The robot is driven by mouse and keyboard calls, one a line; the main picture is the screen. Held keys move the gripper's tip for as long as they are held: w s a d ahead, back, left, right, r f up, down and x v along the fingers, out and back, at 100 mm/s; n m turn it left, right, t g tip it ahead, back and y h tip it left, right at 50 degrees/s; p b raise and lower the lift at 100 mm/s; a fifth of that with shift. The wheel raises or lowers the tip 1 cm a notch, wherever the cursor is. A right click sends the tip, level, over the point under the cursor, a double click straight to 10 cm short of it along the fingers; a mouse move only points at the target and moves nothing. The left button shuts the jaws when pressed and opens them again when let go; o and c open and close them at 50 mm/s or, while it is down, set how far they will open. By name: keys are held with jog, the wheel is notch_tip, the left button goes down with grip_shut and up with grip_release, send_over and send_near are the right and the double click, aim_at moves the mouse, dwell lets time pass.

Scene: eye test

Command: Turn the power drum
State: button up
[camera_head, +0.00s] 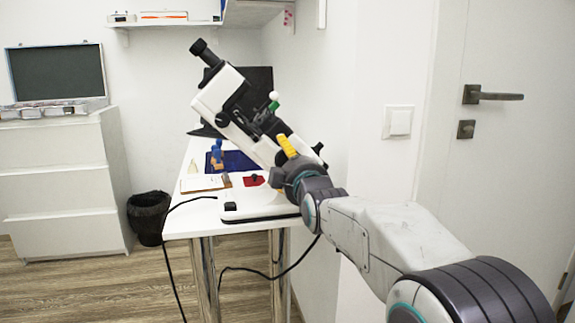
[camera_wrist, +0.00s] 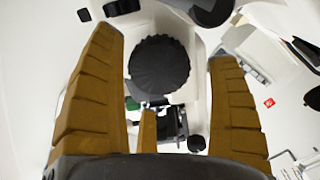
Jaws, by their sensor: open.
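The white lensmeter (camera_head: 245,115) stands tilted on the table, with a black eyepiece at its upper left end. In the wrist view a black round knob with a ribbed edge, which looks like the power drum (camera_wrist: 158,68), lies between my two long brown-yellow fingers. My gripper (camera_wrist: 166,50) is open, with a visible gap on each side of the knob; I cannot make out any contact. In the head view my gripper (camera_head: 288,146) is at the lensmeter's right side, mostly hidden by my wrist, and the drum cannot be made out there.
The white table (camera_head: 180,226) also bears a blue mat (camera_head: 240,160), a clipboard (camera_head: 200,184) and a small red item (camera_head: 254,180). A wall is close on the right, with a light switch (camera_head: 398,122) and a door (camera_head: 500,60). A black cable hangs off the front.

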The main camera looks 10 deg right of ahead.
jog(key=shift+w, duration=0.85)
jog(key=c, duration=1.2)
jog(key=m, duration=0.4)
jog(key=shift+r+m, duration=0.2)
jog(key=shift+m, duration=0.1)
jog(key=shift+r+m, duration=0.15)
jog(key=shift+m, duration=1.55)
